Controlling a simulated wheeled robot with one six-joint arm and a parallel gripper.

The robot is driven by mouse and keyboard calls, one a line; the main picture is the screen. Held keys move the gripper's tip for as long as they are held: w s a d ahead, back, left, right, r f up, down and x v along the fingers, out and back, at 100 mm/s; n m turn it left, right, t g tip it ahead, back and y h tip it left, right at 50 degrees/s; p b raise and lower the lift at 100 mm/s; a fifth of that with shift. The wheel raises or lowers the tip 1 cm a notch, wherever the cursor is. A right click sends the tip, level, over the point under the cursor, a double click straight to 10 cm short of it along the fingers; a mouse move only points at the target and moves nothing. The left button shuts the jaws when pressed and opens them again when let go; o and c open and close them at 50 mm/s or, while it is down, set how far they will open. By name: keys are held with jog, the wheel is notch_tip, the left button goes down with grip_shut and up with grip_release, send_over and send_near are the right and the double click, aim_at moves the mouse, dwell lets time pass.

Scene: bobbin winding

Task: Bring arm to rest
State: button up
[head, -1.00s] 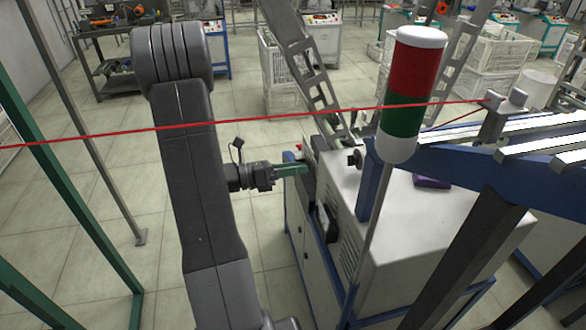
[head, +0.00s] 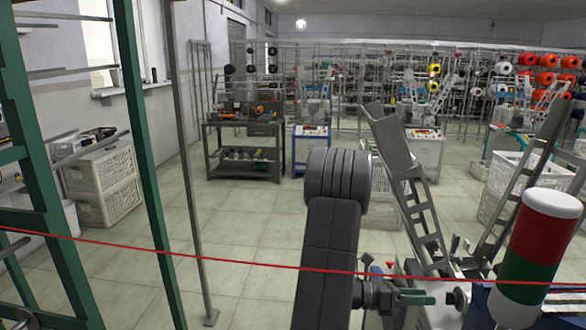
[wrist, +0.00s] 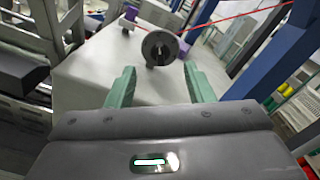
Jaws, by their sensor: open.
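My gripper (head: 415,299) is low in the head view, to the right of my raised dark grey arm (head: 330,250). It points right, towards a grey round spindle part (head: 458,298) on the winding machine. In the wrist view my gripper (wrist: 159,84) has its two green fingers spread apart with nothing between them. Beyond the fingertips, a dark slotted disc (wrist: 160,47) stands on the pale machine top (wrist: 90,75). The fingers appear apart from the disc.
A red thread (head: 250,264) runs across the head view, passing in front of my arm. A red-and-green signal lamp (head: 535,245) stands at right. Green frame posts (head: 145,160) and a thin grey pole (head: 185,170) are at left. Tiled floor (head: 240,215) behind is open.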

jog(key=shift+s+d+p, duration=0.2)
jog(key=shift+d+p, duration=0.1)
jog(key=shift+d, duration=1.15)
jog(key=shift+s+d+p, duration=0.15)
jog(key=shift+d+p, duration=0.1)
jog(key=shift+d, duration=1.2)
jog(key=shift+a, duration=0.1)
jog(key=w+a+b, duration=0.2)
jog(key=a+b, duration=0.1)
jog(key=a, duration=1)
jog(key=d+p, duration=0.1)
jog(key=d, duration=0.3)
jog(key=s+d+p, duration=0.1)
jog(key=d, duration=0.3)
jog(key=s+d+p, duration=0.1)
jog(key=d, duration=0.3)
jog(key=shift+d+r, duration=0.1)
jog(key=shift+d, duration=0.6)
jog(key=m+b, duration=0.1)
jog(key=m, duration=0.2)
jog(key=shift+a+f+b, duration=0.15)
jog(key=shift+f+b, duration=0.05)
jog(key=shift+b, duration=0.15)
jog(key=m+b, duration=0.1)
jog(key=m, duration=0.8)
jog(key=shift+s+r+b, duration=0.1)
jog(key=shift+s+b, duration=0.05)
jog(key=shift+b, duration=0.25)
